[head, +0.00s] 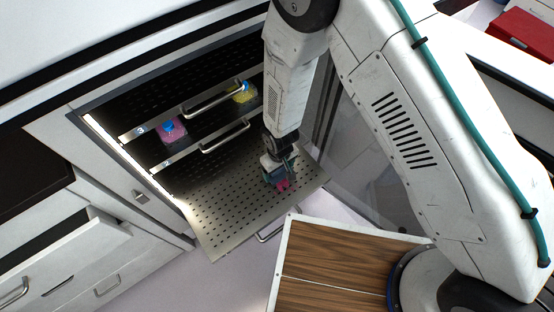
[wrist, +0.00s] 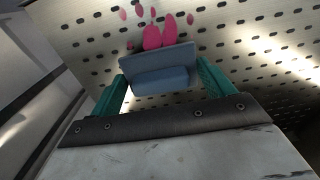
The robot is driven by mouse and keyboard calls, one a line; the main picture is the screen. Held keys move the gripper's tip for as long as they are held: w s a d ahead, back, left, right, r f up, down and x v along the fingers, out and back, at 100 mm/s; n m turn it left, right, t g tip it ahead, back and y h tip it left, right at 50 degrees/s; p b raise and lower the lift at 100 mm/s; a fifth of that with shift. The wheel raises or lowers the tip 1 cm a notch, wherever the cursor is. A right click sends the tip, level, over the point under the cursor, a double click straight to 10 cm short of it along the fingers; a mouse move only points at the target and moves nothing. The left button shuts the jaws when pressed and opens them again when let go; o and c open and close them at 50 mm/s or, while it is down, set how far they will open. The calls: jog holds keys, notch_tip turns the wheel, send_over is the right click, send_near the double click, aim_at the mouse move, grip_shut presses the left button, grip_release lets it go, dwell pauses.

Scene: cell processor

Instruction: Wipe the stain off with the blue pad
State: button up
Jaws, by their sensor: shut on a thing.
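The pink stain (wrist: 152,36) lies on the perforated metal shelf, with a few smaller pink spots around it. It also shows in the head view (head: 283,186), just below my gripper. My gripper (wrist: 160,84) has teal fingers and is shut on the blue pad (wrist: 160,78). The pad sits between the fingers, its far edge right beside the stain and overlapping its lower part in the wrist view. I cannot tell whether the pad touches the shelf. In the head view my gripper (head: 277,168) is low over the right part of the pulled-out shelf (head: 220,215).
Two higher shelves in the cabinet hold a pink item with a blue top (head: 172,130) and a yellow item with a blue top (head: 243,92). Their metal handles (head: 225,137) stick out above the lowest shelf. The left part of that shelf is clear. An open drawer (head: 65,250) stands at left.

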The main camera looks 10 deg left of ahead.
jog(key=shift+s+a+r, duration=0.1)
jog(key=shift+a+r, duration=0.15)
jog(key=shift+r, duration=2.55)
